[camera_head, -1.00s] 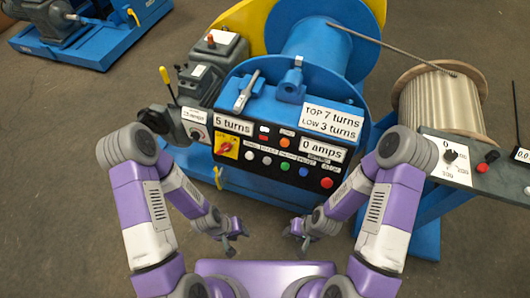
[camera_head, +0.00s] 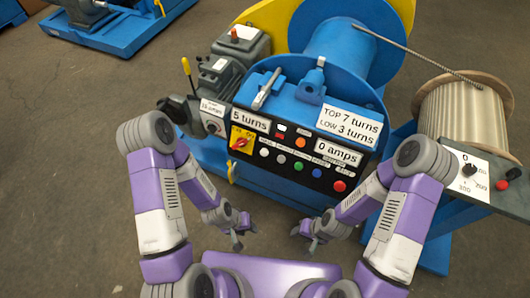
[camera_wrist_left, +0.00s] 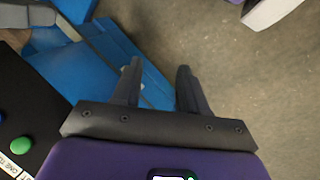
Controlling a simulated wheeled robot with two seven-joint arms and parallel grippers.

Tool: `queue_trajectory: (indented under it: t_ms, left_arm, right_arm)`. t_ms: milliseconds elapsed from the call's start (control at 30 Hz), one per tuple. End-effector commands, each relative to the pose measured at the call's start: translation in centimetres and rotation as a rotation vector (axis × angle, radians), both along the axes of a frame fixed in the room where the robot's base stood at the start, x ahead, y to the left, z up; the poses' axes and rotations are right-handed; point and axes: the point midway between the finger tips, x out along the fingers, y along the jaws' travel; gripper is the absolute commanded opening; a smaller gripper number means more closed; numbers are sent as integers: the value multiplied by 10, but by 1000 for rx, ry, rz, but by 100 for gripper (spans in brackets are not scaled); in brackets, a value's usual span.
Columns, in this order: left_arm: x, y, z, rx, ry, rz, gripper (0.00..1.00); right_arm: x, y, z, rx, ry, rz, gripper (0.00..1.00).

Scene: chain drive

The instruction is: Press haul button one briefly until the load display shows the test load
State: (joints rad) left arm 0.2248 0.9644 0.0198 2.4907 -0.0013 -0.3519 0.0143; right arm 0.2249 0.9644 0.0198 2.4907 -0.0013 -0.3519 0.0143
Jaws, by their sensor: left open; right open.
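In the left wrist view the green button (camera_wrist_left: 20,145) shows beside a label partly reading "ONE". My left gripper (camera_head: 240,240) is open and empty, low in front of the panel and apart from it. My right gripper (camera_head: 303,240) is open and empty, also short of the panel. No load display is clearly identifiable.
Plates read "5 turns" (camera_head: 251,121), "TOP 7 turns, LOW 3 turns" (camera_head: 349,126) and "0 amps" (camera_head: 338,154). A red-yellow switch (camera_head: 241,141) sits left of the buttons. A dial panel (camera_head: 466,179) and rope drum (camera_head: 462,120) stand right.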

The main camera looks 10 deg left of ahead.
Motion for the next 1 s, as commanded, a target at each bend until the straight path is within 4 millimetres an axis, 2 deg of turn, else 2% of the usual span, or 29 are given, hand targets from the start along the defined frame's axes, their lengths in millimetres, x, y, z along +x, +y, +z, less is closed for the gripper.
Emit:
queue_trajectory:
  t_ms: [367, 667, 1000]
  left_arm:
    - [0, 0, 0, 0, 0, 0, 43]
    - [0, 0, 0, 0, 0, 0, 0]
    - [0, 0, 0, 0, 0, 0, 0]
  right_arm:
    - [0, 0, 0, 0, 0, 0, 45]
    - [0, 0, 0, 0, 0, 0, 45]
    - [0, 0, 0, 0, 0, 0, 45]
